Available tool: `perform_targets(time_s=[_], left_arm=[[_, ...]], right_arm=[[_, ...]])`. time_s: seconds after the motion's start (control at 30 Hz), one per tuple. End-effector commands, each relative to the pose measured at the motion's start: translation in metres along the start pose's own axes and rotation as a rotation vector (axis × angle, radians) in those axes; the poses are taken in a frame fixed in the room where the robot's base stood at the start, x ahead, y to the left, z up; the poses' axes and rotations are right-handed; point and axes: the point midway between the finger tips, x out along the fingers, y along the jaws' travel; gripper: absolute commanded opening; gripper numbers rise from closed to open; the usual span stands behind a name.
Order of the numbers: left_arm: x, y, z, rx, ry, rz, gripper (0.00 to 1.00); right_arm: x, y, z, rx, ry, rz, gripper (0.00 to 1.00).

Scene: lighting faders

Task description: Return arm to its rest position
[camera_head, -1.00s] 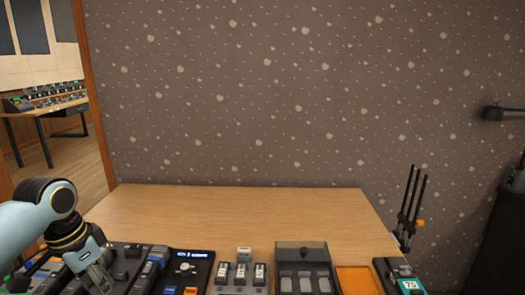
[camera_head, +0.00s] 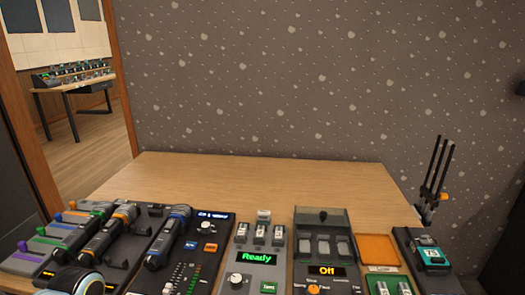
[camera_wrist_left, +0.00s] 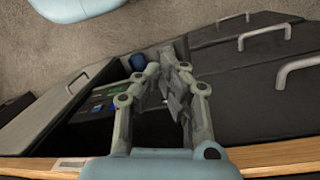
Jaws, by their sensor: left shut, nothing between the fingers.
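My left gripper (camera_wrist_left: 163,70) shows in the left wrist view, with its grey fingers drawn together at the tips and nothing held. It is over dark drawer fronts with pale handles and an open dark gap, apart from the consoles on the desk top. In the head view only a rounded light blue and black piece of my arm shows at the bottom left, and the gripper itself is out of sight. The fader console (camera_head: 40,245) with coloured sliders lies at the left of the desk. My right gripper is in neither view.
Beside the faders stand a black panel (camera_head: 190,265), a grey unit reading "Ready" (camera_head: 258,275), a unit reading "Off" (camera_head: 325,245), an orange tray (camera_head: 378,247) and a dark device (camera_head: 432,256). The back of the wooden desk (camera_head: 270,178) is clear. A black upright rack (camera_head: 434,180) stands at right.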

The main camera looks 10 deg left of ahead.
Motion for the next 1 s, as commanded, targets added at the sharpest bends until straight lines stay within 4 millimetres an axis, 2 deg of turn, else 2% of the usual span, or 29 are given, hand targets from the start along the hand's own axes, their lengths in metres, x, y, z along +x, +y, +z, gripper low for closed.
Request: perform_targets(time_s=[0.03, 0.1, 0.17, 0.2, 0.27, 0.3, 0.43, 0.47, 0.53, 0.73, 1.0], left_arm=[[0.043, 0.007, 0.023, -0.031, -0.033, 0.006, 0.0], [0.093, 0.016, 0.055, -0.077, -0.059, -0.004, 0.0], [0.134, 0.024, 0.085, -0.114, -0.077, -0.02, 0.0], [0.16, 0.031, 0.106, -0.135, -0.086, -0.032, 0.0], [0.197, 0.042, 0.139, -0.164, -0.095, -0.054, 0.0], [0.219, 0.05, 0.162, -0.18, -0.097, -0.07, 0.0], [0.277, 0.078, 0.23, -0.215, -0.063, -0.125, 0.0], [0.284, 0.082, 0.239, -0.218, -0.041, -0.139, 0.0], [0.291, 0.085, 0.245, -0.224, 0.023, -0.165, 0.0], [0.289, 0.075, 0.228, -0.237, 0.166, -0.202, 0.0], [0.289, 0.074, 0.226, -0.248, 0.176, -0.202, 0.0]], right_arm=[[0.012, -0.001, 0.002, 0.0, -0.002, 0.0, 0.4], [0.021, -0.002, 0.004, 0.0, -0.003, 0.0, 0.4], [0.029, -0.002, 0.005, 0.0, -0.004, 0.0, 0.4], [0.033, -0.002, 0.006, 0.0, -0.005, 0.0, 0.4], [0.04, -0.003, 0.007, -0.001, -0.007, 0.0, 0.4], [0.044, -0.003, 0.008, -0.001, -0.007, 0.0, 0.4], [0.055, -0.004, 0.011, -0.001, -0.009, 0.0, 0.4], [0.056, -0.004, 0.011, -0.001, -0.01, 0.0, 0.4], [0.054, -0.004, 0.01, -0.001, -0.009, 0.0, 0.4], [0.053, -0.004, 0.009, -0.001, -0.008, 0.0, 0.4], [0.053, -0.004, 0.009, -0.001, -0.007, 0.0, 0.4]])
